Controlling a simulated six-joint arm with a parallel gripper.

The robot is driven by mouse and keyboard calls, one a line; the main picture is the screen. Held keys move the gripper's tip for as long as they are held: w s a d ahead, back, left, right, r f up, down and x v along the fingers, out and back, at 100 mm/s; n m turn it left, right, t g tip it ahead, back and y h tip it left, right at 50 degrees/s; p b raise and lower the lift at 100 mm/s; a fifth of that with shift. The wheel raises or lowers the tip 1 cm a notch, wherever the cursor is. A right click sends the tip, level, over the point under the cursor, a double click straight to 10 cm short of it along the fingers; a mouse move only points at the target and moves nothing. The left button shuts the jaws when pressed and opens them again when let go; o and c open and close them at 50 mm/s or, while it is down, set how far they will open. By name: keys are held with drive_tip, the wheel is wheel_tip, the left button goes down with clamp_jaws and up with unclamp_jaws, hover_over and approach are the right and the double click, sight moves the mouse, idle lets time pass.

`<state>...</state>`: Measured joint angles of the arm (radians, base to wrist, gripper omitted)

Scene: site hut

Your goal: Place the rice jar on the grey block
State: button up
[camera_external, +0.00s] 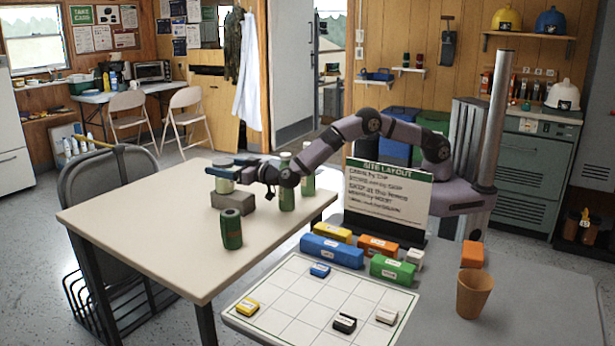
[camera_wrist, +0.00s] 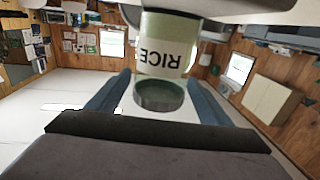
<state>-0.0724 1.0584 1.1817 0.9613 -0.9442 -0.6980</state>
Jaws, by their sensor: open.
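The rice jar (camera_external: 223,184) is pale with a dark green lid and stands upright on the grey block (camera_external: 233,201), on the beige table. In the wrist view the jar (camera_wrist: 165,58) appears upside down, its RICE label facing the camera and its lid towards me. A grey surface at the top edge there, apparently the block (camera_wrist: 225,10), meets its base. My gripper (camera_external: 232,170) is at the jar's upper part from the right. In the wrist view my gripper (camera_wrist: 156,95) is open, with one finger on each side of the jar.
A dark green can (camera_external: 232,229) stands in front of the block. Two green bottles stand to the right, one (camera_external: 286,188) partly behind my arm. The table's (camera_external: 150,225) left side is clear. A sign (camera_external: 387,197) and coloured blocks stand on the right-hand surface.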

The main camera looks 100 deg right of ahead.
sight(231, 168)
drive_tip(key=shift+s+a, duration=0.4)
drive_tip(key=shift+v, duration=1)
wheel_tip(231, 168, up, 6)
drive_tip(key=shift+d+r, duration=0.1)
drive_tip(key=shift+r, duration=0.45)
